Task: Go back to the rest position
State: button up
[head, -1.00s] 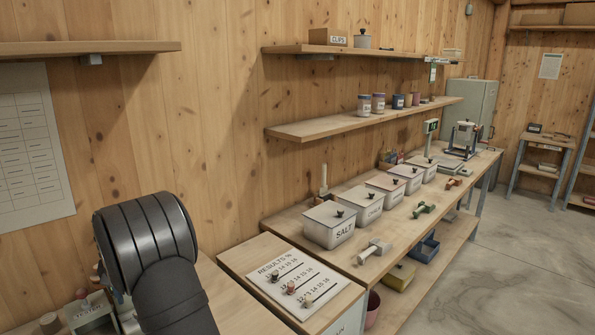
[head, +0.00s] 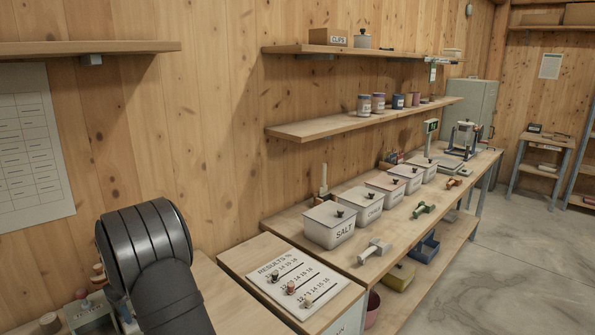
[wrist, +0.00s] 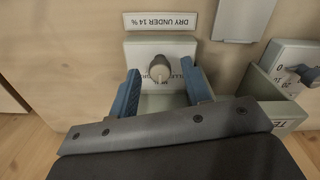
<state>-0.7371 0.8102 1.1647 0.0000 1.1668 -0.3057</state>
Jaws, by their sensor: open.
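My gripper (wrist: 160,95) shows in the wrist view with its two blue fingers apart. A round pale knob (wrist: 159,68) on a white plate (wrist: 160,50) lies between and just beyond the fingertips, and I cannot tell whether anything touches it. Nothing is visibly held. In the head view my dark arm fills the lower left, and the gripper itself is hidden there.
A label reading "DRY UNDER 14 %" (wrist: 160,21) is above the plate, with a grey-green box (wrist: 260,82) to the right. In the head view, a results board (head: 296,288), lidded bins (head: 329,226) and a scoop (head: 374,251) stand on the bench. Shelves (head: 365,118) line the wall.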

jog(key=shift+n, duration=1.2)
notch_tip(320, 180, up, 7)
jog(key=shift+r, duration=0.15)
